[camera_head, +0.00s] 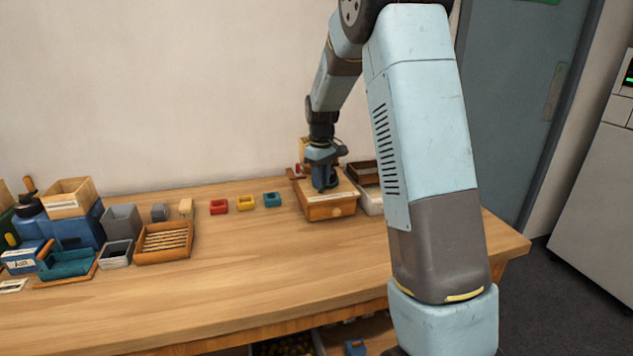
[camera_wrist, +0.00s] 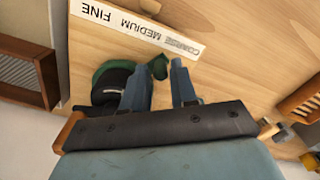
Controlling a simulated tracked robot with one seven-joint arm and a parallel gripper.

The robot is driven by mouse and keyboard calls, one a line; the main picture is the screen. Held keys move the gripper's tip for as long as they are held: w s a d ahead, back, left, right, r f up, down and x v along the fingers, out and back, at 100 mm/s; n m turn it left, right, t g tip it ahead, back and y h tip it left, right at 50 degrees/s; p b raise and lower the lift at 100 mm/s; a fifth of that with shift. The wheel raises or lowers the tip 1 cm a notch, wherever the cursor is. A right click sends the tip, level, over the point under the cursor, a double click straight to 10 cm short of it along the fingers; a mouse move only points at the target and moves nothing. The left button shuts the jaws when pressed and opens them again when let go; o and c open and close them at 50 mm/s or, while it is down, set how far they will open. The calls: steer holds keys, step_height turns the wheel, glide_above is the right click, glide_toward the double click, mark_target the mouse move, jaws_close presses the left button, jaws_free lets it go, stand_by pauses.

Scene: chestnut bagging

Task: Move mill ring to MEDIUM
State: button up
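The mill (camera_head: 330,211) is a wooden box with a round knob on its front, at the back right of the bench. Its white label strip (camera_wrist: 120,22) appears inverted in the wrist view, reading FINE, MEDIUM and COARSE from left to right. The green mill ring (camera_wrist: 106,72) is partly hidden by my gripper. Its green tab (camera_wrist: 159,66) points at the strip near the border of MEDIUM and COARSE. My gripper (camera_wrist: 160,67) reaches down over the mill, fingers apart, one on each side of the tab; contact is unclear. It also shows in the head view (camera_head: 324,186).
Red (camera_head: 219,207), yellow (camera_head: 245,203) and blue (camera_head: 272,200) small trays stand left of the mill. A slatted wooden tray (camera_head: 164,243) and several bins stand further left. The front of the bench is clear.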

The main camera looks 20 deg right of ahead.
steer(key=shift+f, duration=0.35)
jaws_close()
stand_by(0.3)
steer(key=shift+a, duration=0.45)
steer(key=shift+d, duration=0.15)
